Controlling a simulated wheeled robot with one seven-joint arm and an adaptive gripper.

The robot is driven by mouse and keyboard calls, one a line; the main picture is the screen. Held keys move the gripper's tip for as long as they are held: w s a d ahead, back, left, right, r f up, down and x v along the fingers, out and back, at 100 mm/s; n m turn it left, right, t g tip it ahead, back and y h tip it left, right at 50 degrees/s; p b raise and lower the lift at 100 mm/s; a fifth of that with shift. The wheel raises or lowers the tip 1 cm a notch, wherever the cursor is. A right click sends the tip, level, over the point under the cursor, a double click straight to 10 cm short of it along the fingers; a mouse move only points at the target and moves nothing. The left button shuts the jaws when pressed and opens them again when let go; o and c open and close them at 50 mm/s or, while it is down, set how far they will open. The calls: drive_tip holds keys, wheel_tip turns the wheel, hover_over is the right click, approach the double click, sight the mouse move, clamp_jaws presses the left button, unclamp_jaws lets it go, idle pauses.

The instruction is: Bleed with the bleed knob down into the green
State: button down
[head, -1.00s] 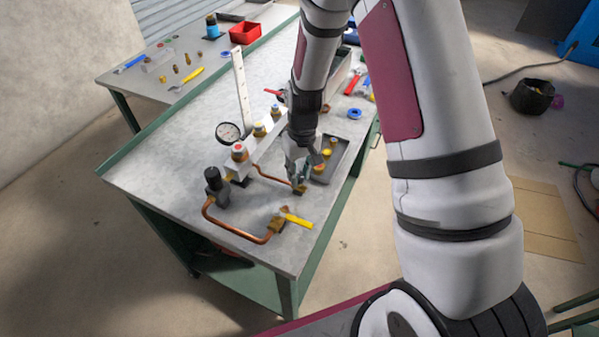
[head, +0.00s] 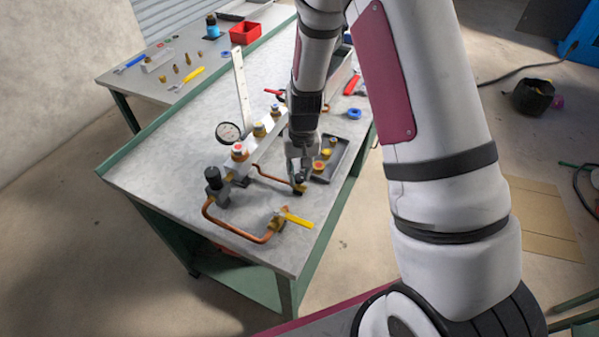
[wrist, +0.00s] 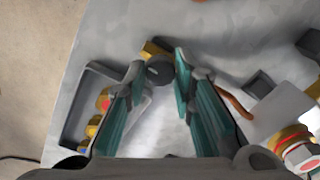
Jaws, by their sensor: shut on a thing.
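The bleed knob (wrist: 158,71) is a dark round cap on a brass fitting (wrist: 152,48) at the end of a copper pipe. My gripper (wrist: 158,72) comes down over it from above, one finger on each side, and is shut on the knob. In the head view my gripper (head: 299,180) is at the right front of the bench, partly hiding the knob.
A dark tray (head: 340,160) with brass and coloured parts lies close beside my gripper. A copper pipe (head: 232,232) and a yellow-handled valve (head: 296,219) are in front. The manifold (head: 262,141) with capped valves stands to the left. The bench's front left is clear.

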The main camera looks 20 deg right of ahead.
drive_tip(key=c, duration=1.3)
unclamp_jaws()
drive_tip(key=shift+c, duration=0.2)
drive_tip(key=shift+r, duration=0.15)
wheel_tip(320, 180, up, 12)
drive_tip(key=shift+d, duration=0.2)
drive_tip(key=shift+s+f, duration=0.1)
drive_tip(key=shift+f, duration=0.1)
wheel_tip(320, 180, up, 15)
drive_tip(key=n+t, duration=0.1)
drive_tip(key=t, duration=0.2)
hover_over(301, 176)
drive_tip(key=s, duration=0.8)
drive_tip(key=s+r+t, duration=0.1)
drive_tip(key=s+r, duration=0.3)
drive_tip(key=s, duration=0.3)
drive_tip(key=s+r+n+t, duration=0.1)
drive_tip(key=s+r, duration=0.3)
drive_tip(key=s, duration=0.3)
drive_tip(key=shift+s+t, duration=0.3)
